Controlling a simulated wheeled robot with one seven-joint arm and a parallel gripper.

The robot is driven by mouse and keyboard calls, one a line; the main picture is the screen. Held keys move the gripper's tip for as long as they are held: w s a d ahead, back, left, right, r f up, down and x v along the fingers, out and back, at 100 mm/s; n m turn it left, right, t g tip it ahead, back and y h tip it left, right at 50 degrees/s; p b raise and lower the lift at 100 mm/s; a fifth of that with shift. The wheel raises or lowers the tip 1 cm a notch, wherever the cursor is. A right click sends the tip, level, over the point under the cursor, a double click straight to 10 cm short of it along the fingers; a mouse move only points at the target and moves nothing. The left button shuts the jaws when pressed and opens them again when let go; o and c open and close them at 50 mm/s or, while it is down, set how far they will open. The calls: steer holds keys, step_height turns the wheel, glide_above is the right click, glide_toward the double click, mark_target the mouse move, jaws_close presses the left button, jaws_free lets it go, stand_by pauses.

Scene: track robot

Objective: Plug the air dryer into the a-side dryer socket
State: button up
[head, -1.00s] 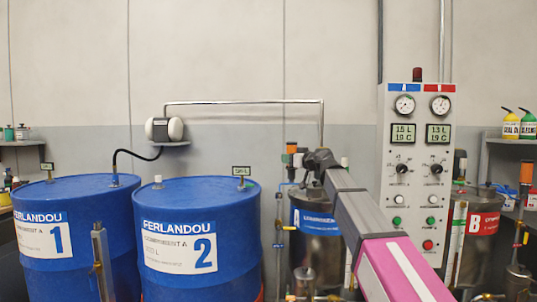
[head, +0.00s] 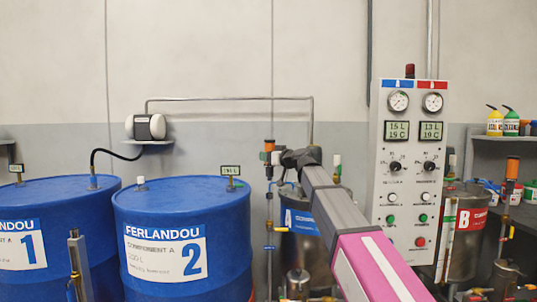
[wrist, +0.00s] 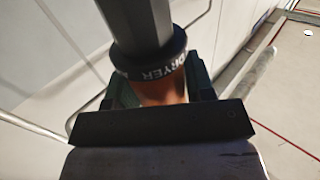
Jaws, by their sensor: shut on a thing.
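In the wrist view my gripper (wrist: 158,95) is shut on the air dryer (wrist: 146,28). The dryer is a black body with a band lettered "DRYER" and an orange-brown part between the fingers. In the head view my arm reaches forward to the A-side tank (head: 302,222), which has a blue label. The dark end of my arm is above and in front of that tank's top. The held dryer cannot be clearly made out there. I cannot pick out the a-side dryer socket in either view.
Blue drum 2 (head: 165,215) and drum 1 (head: 30,195) stand left. The control panel (head: 409,185) stands right of my arm, then the red-labelled B tank (head: 465,240). A pipe (head: 230,99) runs along the wall.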

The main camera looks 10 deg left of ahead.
mark_target(272, 173)
steer(key=shift+f, duration=2.05)
steer(key=shift+f, duration=1.4)
steer(key=o, duration=1.1)
steer(key=v, duration=1)
steer(key=shift+s+d, duration=0.2)
steer(key=shift+d, duration=0.15)
